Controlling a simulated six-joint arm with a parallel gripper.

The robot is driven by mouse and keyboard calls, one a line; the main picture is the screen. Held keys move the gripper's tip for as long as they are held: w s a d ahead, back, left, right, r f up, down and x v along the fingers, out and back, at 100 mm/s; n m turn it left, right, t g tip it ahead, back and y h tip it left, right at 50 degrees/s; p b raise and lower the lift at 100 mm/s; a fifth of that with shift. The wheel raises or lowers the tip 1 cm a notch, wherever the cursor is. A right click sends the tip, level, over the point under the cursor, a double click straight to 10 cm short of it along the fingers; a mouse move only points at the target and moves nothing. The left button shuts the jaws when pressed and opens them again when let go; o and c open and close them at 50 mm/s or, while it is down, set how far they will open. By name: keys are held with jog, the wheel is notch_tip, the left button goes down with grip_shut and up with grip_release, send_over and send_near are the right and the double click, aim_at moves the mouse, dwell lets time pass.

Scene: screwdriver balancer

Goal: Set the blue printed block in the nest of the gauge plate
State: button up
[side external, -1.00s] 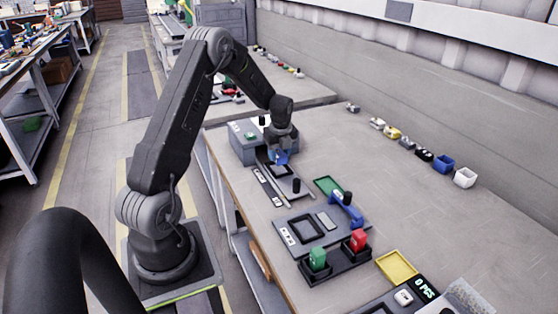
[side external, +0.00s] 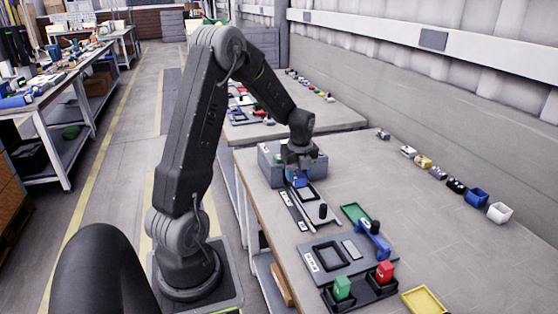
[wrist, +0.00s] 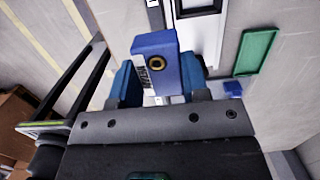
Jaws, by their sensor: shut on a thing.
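The blue printed block (wrist: 155,62) is between the blue fingers of my gripper (wrist: 160,85) in the wrist view, with a printed label and a small round hole. In the side view, the block (side external: 300,181) shows small and blue under my gripper (side external: 299,174). My gripper is shut on it, above or just behind a grey plate (side external: 290,209) with a dark square frame (side external: 306,194). I take this plate to be the gauge plate. In the wrist view, the dark frame (wrist: 200,9) lies past the block at the top edge. The block's underside and any contact are hidden.
A grey box (side external: 272,163) stands beside my gripper. A black post (side external: 323,211) rises by the plate. Nearer are a second framed plate (side external: 346,266), a blue handle (side external: 373,240), a green tray (side external: 354,213), and green (side external: 342,288) and red (side external: 384,271) pieces.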

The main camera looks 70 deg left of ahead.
jog(key=w+d+f, duration=0.2)
jog(key=d, duration=1.1)
send_over(330, 256)
jog(key=f, duration=0.1)
jog(key=shift+d+f, duration=0.15)
jog(key=shift+f, duration=3.25)
jog(key=o, duration=1.1)
notch_tip(330, 256, up, 14)
jog(key=d, duration=0.1)
jog(key=shift+d, duration=0.35)
